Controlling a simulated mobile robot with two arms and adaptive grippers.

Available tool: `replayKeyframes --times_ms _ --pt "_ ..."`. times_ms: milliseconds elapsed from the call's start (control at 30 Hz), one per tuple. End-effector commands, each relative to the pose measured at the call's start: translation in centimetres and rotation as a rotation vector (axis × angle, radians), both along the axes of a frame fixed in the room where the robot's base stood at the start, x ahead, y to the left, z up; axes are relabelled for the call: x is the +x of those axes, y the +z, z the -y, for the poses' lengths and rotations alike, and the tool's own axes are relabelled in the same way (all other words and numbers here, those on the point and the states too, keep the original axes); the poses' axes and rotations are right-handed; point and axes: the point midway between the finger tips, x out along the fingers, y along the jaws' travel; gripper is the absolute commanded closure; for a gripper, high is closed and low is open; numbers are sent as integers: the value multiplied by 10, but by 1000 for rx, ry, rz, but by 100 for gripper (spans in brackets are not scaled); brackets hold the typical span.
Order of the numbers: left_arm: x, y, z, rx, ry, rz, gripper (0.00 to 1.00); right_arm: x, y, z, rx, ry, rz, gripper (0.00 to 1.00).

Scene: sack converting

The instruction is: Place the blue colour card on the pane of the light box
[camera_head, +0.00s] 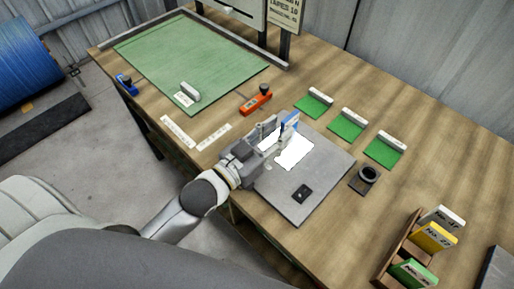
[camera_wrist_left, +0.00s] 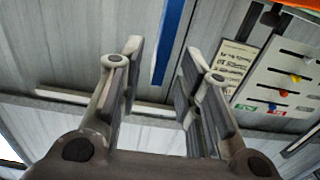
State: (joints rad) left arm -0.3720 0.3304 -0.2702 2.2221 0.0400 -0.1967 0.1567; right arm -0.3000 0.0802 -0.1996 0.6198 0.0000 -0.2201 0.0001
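The light box (camera_head: 318,181) is a grey slab on the wooden bench, with a bright white pane (camera_head: 296,152) in the head view. My left gripper (camera_head: 283,130) reaches over its left part from the left. A small blue and white piece, seemingly the blue colour card (camera_head: 291,119), shows at the fingertips above the pane's far edge; the fingers partly hide it. In the left wrist view my left gripper's fingers (camera_wrist_left: 160,62) stand apart, with no contact seen between them. A blue strip (camera_wrist_left: 172,40) shows beyond the gap; I cannot tell whether it is the card. My right gripper is out of view.
Green cards with white blocks (camera_head: 347,125) lie right of the light box. A black ring stand (camera_head: 365,178), a rack (camera_head: 402,245) of labelled cards and an orange tool (camera_head: 256,99) are nearby. A green mat (camera_head: 190,55) lies at the back left.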

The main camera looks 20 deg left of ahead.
Motion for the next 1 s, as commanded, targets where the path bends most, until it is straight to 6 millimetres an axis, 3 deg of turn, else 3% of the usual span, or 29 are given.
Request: replayKeyframes --times_ms 200,400,1000 --pt "-34 -2 -13 0 0 -3 68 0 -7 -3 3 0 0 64" --pt "-54 -1 -22 0 0 -2 68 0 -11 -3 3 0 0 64" --pt "-64 1 -26 0 0 1 68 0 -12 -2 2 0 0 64"
